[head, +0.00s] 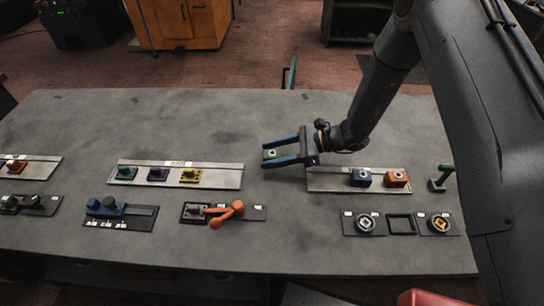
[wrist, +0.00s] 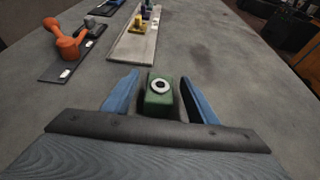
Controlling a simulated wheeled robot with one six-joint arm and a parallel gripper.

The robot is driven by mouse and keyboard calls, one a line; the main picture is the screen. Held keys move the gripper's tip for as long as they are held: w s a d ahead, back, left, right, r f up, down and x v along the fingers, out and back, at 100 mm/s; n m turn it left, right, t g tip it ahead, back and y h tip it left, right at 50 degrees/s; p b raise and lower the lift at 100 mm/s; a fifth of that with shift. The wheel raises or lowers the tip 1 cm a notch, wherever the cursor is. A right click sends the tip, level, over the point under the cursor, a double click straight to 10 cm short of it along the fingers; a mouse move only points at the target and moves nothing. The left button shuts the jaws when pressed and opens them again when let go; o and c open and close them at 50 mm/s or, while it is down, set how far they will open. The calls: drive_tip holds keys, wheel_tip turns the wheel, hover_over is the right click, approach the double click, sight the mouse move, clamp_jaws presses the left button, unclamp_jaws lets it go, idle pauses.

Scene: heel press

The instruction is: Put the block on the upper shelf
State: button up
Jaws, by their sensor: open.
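A green block (head: 270,154) with a white ring and dark centre on top sits on the grey table, between the fingers of my gripper (head: 265,155). In the wrist view the green block (wrist: 160,96) stands between the two blue fingers (wrist: 160,92), with a gap on each side. My gripper is open and low over the table. No raised shelf is clear in either view.
Another pale rack (head: 225,182) holds teal, purple and yellow pieces. An orange-handled lever (head: 226,212) stands in front of it. The table's back middle is clear.

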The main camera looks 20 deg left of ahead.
drive_tip(key=shift+c, duration=0.3)
clamp_jaws()
